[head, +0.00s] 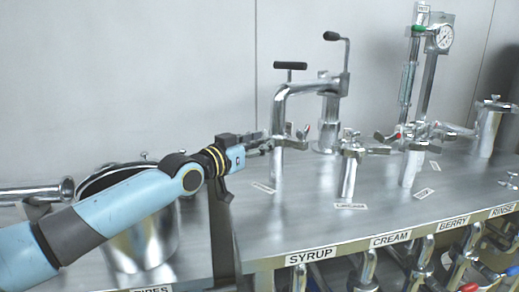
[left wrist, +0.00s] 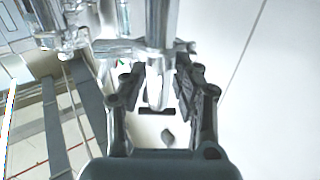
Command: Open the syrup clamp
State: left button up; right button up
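The syrup clamp (head: 297,140) is a shiny metal clamp on the leftmost upright pipe, behind the SYRUP label (head: 310,256). In the left wrist view the clamp (left wrist: 125,48) runs crosswise over the pipe, with a rounded metal piece (left wrist: 158,90) toward the camera. My left gripper (head: 266,143) reaches the clamp from the left, level with it. In the left wrist view its dark fingers (left wrist: 158,75) stand apart on either side of the metal piece, with gaps visible. Whether a fingertip touches the clamp cannot be told. My right gripper is not in view.
A bent pipe with a black T-handle (head: 290,66) rises above the clamp. Other clamped pipes (head: 350,170) stand to the right, and a gauge column (head: 440,40) behind. A metal pot (head: 140,240) stands below my left arm. Valves hang along the table's front edge.

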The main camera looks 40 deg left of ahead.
pick_arm(q)
grip_shut()
dwell(0.3)
